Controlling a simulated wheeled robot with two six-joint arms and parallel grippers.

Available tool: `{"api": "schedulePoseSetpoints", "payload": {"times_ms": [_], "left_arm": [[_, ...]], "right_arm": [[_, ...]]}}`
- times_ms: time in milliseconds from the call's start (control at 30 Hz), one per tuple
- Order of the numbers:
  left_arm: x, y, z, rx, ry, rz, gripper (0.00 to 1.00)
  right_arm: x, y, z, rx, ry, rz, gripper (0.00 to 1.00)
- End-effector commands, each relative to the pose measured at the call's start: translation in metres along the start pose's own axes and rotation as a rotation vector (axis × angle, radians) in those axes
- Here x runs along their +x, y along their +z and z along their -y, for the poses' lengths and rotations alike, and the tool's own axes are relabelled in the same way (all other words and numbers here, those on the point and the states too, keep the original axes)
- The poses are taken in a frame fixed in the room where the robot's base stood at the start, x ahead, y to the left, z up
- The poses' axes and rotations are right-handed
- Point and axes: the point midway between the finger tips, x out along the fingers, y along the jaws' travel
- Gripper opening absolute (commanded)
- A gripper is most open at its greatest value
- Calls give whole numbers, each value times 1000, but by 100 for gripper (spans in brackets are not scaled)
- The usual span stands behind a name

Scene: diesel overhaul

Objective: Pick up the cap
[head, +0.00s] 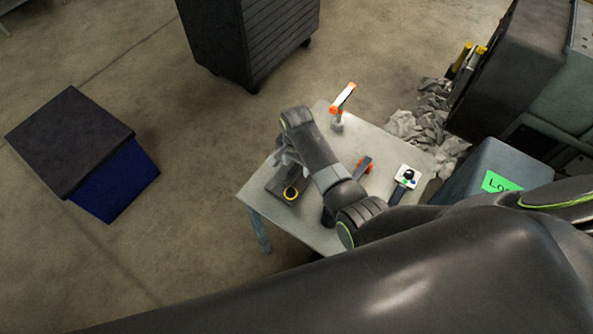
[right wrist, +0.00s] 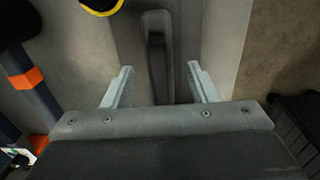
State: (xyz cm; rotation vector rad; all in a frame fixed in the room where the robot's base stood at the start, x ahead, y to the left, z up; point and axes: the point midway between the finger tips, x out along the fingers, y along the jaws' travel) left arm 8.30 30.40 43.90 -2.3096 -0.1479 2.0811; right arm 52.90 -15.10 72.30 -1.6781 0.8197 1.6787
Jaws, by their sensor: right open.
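A dark round piece with a yellow rim, which looks like the cap (head: 291,193), lies near the front left edge of the grey table (head: 252,194). Its yellow edge also shows cut off at the top of the right wrist view (right wrist: 103,8). My right gripper (head: 284,158) is open and empty above the table's left part, close to the cap but apart from it. In the right wrist view, a dark elongated bar (right wrist: 157,40) lies between and beyond the open fingers (right wrist: 160,67). I cannot tell whether they touch it. My left gripper is not in view.
An orange-and-white tool (head: 343,97) stands at the table's back edge. A dark tool with an orange part (head: 364,166) and a white label card (head: 407,175) are right of my forearm. A grey bin (head: 487,165) stands at right.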

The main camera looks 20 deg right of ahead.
Motion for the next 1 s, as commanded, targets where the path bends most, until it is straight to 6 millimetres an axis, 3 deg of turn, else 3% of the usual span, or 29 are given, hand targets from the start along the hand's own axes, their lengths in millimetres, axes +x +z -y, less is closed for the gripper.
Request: {"api": "schedulePoseSetpoints", "payload": {"times_ms": [100, 367, 767, 1000], "left_arm": [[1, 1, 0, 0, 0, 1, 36], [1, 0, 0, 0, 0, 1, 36], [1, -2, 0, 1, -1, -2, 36], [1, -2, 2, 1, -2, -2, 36]], "right_arm": [[9, 0, 0, 0, 0, 0, 53], [11, 0, 0, 0, -1, 0, 53], [11, 0, 0, 0, -1, 0, 0], [8, -1, 1, 0, -4, -3, 0]]}}
